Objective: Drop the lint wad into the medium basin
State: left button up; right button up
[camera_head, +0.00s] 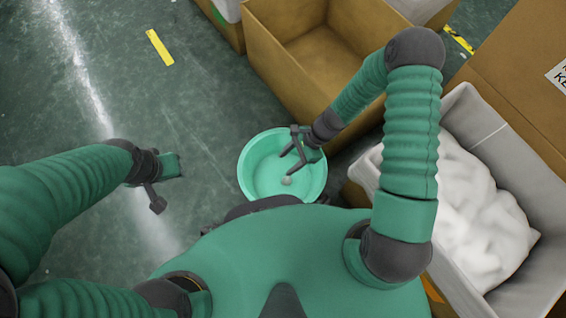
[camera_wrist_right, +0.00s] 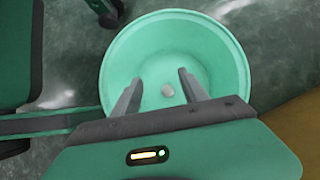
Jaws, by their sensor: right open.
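The medium basin (camera_head: 256,188) is a round, mint-green bowl on the floor in front of me, and its rim also shows in the right wrist view (camera_wrist_right: 232,50). The lint wad (camera_head: 286,181) is a small pale grey lump seen within the basin, apart from the walls. In the right wrist view the lint wad (camera_wrist_right: 167,90) shows between and just below the fingertips; I cannot tell if it touches the bottom. My right gripper (camera_head: 287,164) is open over the basin, its fingers (camera_wrist_right: 159,78) spread and empty. My left gripper (camera_head: 163,187) hangs over the floor left of the basin.
An open cardboard box (camera_head: 275,60) stands behind the basin. At the right, a grey-lined bin (camera_head: 500,143) holds white, soft material (camera_head: 470,205). A yellow floor strip (camera_head: 159,47) lies at the upper left. The green floor (camera_head: 150,100) on the left is clear.

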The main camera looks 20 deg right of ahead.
jog(key=p+v, duration=1)
jog(key=v, duration=0.6)
jog(key=shift+d+r, duration=0.25)
jog(key=shift+r, duration=0.05)
